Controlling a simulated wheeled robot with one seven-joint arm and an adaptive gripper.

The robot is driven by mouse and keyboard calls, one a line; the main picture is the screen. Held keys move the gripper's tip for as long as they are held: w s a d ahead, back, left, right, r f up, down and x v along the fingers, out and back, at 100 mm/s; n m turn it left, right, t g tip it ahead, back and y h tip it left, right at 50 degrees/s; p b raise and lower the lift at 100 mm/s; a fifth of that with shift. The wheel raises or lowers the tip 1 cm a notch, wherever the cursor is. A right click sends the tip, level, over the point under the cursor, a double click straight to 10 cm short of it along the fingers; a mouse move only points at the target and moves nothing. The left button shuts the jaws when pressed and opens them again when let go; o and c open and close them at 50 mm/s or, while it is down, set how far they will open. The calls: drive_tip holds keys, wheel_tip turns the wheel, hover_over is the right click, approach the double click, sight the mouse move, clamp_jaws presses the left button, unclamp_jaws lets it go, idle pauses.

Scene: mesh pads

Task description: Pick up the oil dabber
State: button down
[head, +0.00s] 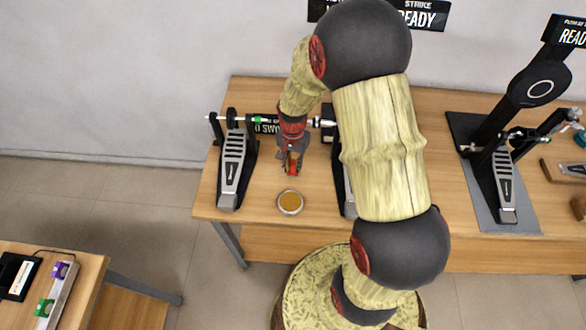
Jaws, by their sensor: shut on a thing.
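My gripper (290,163) is over the wooden table, pointing down between two foot pedals. It is shut on a small orange-red thing (293,168), which I take to be the oil dabber. Most of it is hidden by the fingers, and I cannot tell whether it touches the table. A small round dish (290,202) with amber content sits on the table just in front of the gripper.
A silver pedal (233,165) stands to the left of my gripper. A second pedal is partly hidden behind my arm. A black pad with a pedal (504,188) stands at the right. Another table (85,262) is at lower left.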

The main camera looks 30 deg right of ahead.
drive_tip(key=shift+r, duration=0.1)
idle(0.3)
drive_tip(key=shift+r, duration=0.65)
drive_tip(key=s+r+p, duration=0.3)
drive_tip(key=s+r, duration=0.8)
drive_tip(key=s, duration=0.3)
drive_tip(key=shift+d+r, duration=0.15)
drive_tip(key=shift+r, duration=0.1)
drive_tip(key=shift+r, duration=0.1)
idle(0.9)
